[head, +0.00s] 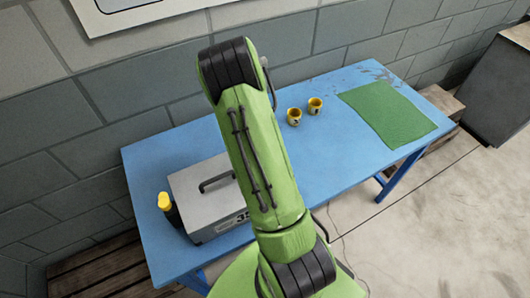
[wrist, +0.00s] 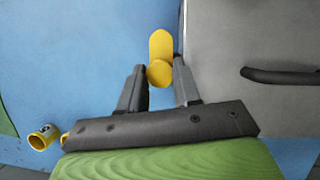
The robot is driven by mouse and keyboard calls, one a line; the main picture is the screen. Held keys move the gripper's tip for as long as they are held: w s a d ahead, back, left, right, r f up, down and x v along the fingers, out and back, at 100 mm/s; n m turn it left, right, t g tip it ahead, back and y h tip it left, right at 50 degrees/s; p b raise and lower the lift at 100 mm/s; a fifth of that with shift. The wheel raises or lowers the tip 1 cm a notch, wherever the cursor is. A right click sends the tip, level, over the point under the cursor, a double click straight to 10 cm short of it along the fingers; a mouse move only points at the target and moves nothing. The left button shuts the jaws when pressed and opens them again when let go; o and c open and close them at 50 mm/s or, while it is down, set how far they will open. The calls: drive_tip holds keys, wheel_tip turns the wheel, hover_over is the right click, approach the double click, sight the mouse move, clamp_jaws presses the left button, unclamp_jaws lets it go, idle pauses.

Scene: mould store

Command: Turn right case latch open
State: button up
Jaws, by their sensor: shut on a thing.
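The grey case (wrist: 250,60) with its black handle (wrist: 280,76) fills the right side of the wrist view. In the head view the case (head: 190,187) stands on the blue table, its right part hidden behind my arm. The right latch (wrist: 160,46) is a yellow lever with a rounded end at the case's edge in the wrist view. My gripper (wrist: 159,78) has its two fingers on either side of the latch's near end and is shut on it. The head view hides both behind my arm.
The blue table (head: 320,170) carries two yellow cups (head: 294,116) (head: 315,105) and a green mat (head: 388,113). A yellow-topped part (head: 166,205) stands at the case's left end. A brick wall runs behind. The table right of the case is mostly clear.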

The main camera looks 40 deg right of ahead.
idle(0.4)
drive_tip(key=o, duration=1)
drive_tip(key=shift+o, duration=0.2)
drive_tip(key=p+v, duration=0.2)
drive_tip(key=v, duration=1.3)
drive_tip(key=shift+r, duration=0.4)
